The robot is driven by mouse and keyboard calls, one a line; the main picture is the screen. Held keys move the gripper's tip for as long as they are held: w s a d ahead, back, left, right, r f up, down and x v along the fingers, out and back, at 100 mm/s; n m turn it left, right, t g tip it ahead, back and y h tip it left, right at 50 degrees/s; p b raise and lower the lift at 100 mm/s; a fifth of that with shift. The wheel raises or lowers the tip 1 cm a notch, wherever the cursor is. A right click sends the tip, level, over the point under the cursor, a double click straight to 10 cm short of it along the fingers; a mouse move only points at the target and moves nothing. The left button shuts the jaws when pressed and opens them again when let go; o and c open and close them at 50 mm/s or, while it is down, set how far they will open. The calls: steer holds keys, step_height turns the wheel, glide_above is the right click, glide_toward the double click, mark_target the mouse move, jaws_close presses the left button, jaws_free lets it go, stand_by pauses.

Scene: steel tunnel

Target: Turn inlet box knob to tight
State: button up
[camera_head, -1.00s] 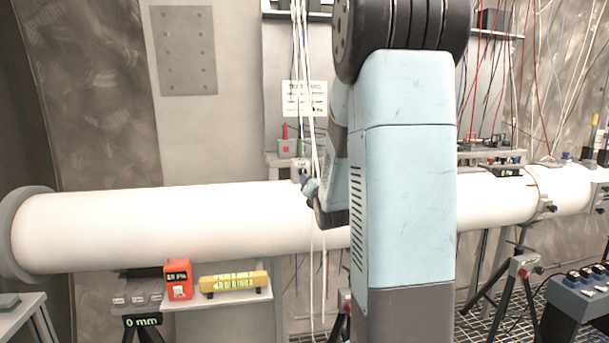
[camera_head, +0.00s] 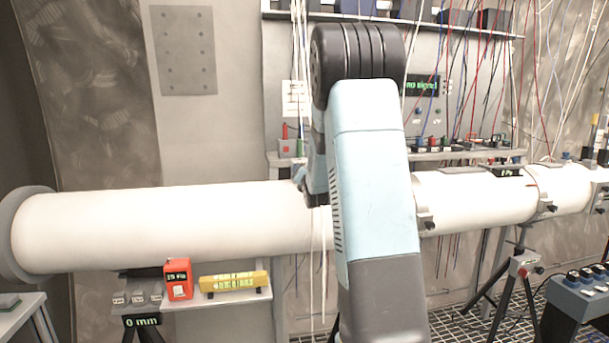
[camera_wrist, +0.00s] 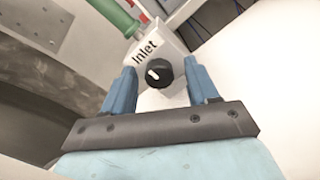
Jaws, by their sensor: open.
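In the wrist view, the light grey inlet box (camera_wrist: 150,48) carries the label "Inlet" and a round black knob (camera_wrist: 159,72) with a white pointer mark. A green part is attached at the box's upper left. My gripper (camera_wrist: 160,78) is open. Its two blue fingers stand on either side of the knob with gaps at both sides. I cannot tell how far the fingertips are from the box face. In the head view, my arm hides most of the gripper and the inlet box.
A long white pipe (camera_head: 150,222) runs across the head view. In front of it, an orange box (camera_head: 178,280) and a yellow level (camera_head: 234,281) sit on a small shelf. White cables hang near my arm. A blue switch box (camera_head: 583,295) stands at the lower right.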

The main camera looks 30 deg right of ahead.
steer(key=shift+w, duration=0.15)
steer(key=c, duration=1)
